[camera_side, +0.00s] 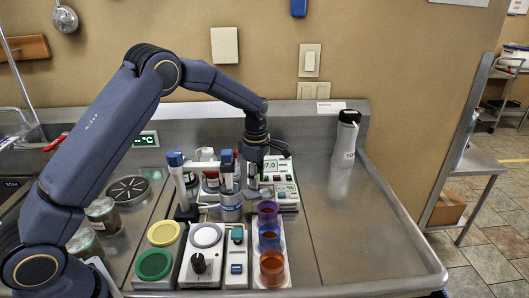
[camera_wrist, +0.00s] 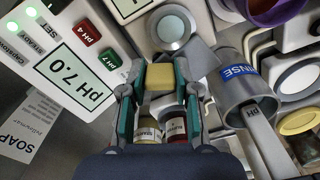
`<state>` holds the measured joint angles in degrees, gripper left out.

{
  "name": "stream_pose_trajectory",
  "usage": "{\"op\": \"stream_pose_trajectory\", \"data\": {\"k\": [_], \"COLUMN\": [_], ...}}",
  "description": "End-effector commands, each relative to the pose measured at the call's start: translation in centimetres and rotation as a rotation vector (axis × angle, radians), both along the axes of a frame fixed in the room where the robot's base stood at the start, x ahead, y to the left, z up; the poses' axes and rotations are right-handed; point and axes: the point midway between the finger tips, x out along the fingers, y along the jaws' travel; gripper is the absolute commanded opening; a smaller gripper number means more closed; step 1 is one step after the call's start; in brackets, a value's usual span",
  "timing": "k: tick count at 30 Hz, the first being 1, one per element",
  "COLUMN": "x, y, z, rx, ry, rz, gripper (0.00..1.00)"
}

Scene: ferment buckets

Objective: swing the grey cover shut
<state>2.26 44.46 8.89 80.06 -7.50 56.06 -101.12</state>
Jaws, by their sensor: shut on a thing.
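My gripper (camera_wrist: 160,80) has its fingers closed on a small yellowish block (camera_wrist: 160,77), seen between the fingertips in the wrist view. A flat grey plate (camera_wrist: 203,57), which looks like the grey cover, lies just beyond the fingertips, tilted beside a round grey-rimmed opening (camera_wrist: 172,28). I cannot tell whether the block is joined to the plate. In the side view my gripper (camera_side: 253,186) points down beside the pH meter (camera_side: 284,166); the cover's outline is too small to tell there.
A cup marked RINSE (camera_wrist: 246,90) stands close right of the fingers. Small bottles (camera_wrist: 148,130) show below the gripper. In the side view, a rack of purple, blue and orange cups (camera_side: 270,238) stands in front.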

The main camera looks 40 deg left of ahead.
Motion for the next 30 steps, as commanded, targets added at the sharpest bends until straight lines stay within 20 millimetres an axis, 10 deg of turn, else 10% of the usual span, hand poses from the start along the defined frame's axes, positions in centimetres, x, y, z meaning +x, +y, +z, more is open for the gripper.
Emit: {"op": "stream_pose_trajectory", "data": {"k": [30], "x": [0.07], "y": [0.10], "z": [0.07], "rx": [0.002], "ry": [-0.001], "rz": [0.952], "gripper": [0.00]}}
